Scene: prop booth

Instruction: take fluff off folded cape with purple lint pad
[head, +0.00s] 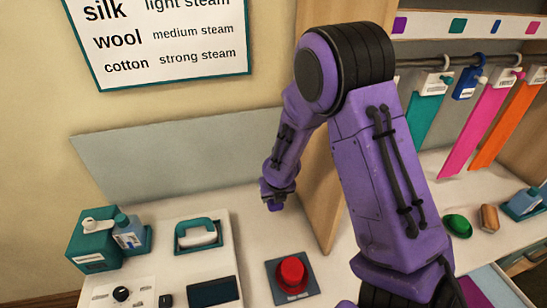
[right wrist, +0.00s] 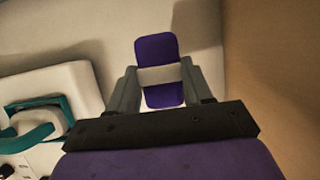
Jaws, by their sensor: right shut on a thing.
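My right gripper (right wrist: 160,76) is shut on the purple lint pad (right wrist: 155,47), gripping its pale middle band between both fingers. In the head view the gripper (head: 274,192) is small and far down my purple arm, above the counter near the wooden upright, with a bit of the purple pad (head: 275,206) under it. The folded cape and any fluff cannot be made out in either view; my arm covers part of the counter. My left gripper is not in view.
A wooden upright (head: 318,190) is close by my gripper. Coloured strips hang from a rail at right, above a green dome (head: 458,225).

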